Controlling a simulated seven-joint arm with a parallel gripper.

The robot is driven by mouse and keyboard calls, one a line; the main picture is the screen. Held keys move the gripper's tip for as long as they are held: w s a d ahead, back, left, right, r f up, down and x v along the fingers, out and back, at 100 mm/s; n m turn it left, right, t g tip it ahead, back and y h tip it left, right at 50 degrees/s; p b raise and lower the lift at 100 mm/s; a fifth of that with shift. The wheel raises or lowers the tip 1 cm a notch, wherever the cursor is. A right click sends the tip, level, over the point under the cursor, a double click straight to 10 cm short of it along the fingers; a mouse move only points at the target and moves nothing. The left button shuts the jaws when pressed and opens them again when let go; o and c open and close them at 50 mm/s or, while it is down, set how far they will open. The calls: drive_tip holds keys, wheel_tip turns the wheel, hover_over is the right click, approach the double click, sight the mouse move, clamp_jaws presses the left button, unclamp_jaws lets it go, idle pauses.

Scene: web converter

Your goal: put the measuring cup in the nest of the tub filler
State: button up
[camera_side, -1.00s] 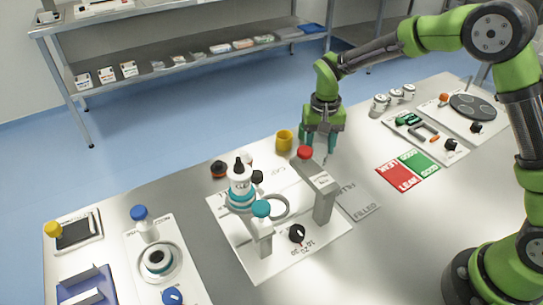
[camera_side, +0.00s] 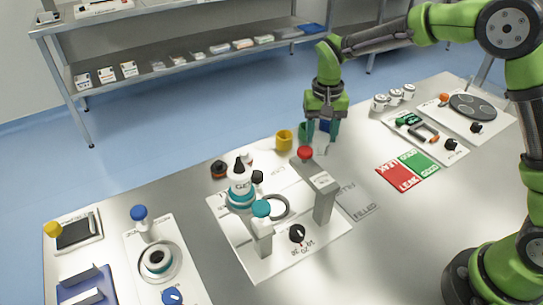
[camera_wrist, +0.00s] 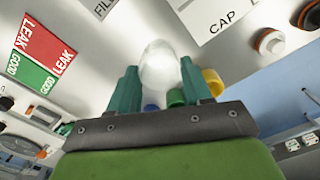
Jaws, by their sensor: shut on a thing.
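A translucent whitish measuring cup (camera_wrist: 160,62) sits between the fingers of my gripper (camera_wrist: 158,78) in the wrist view. In the side view my gripper (camera_side: 322,134) is shut on it above the table, behind the red-topped post, and the clear cup (camera_side: 321,149) is hard to make out. The tub filler (camera_side: 285,255) is a white plate with two grey posts, a red knob, a teal knob and a black dial. Its nest, a grey ring (camera_side: 274,206), looks empty. The cup is up and to the right of the ring, apart from it.
A GEL bottle (camera_side: 240,187) stands left of the nest. A yellow cup (camera_side: 284,140) and a green cup (camera_side: 304,131) stand near the gripper. A FILLED pad (camera_side: 358,200) and red and green LEAK/GOOD pads (camera_side: 400,177) lie to the right.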

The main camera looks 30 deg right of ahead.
wheel_tip(320, 180, up, 19)
drive_tip(key=s+a+n, duration=0.1)
drive_tip(key=s+a, duration=0.1)
drive_tip(key=a, duration=0.3)
drive_tip(key=s+a+n, duration=0.2)
drive_tip(key=a, duration=0.4)
drive_tip(key=s+a+n, duration=0.1)
drive_tip(key=s+a, duration=0.1)
drive_tip(key=a, duration=0.4)
drive_tip(key=shift+f, duration=0.15)
drive_tip(key=shift+n, duration=0.3)
wheel_tip(320, 180, down, 23)
drive_tip(key=shift+s+a+f, duration=0.1)
drive_tip(key=o, duration=0.7)
drive_tip(key=shift+c, duration=0.2)
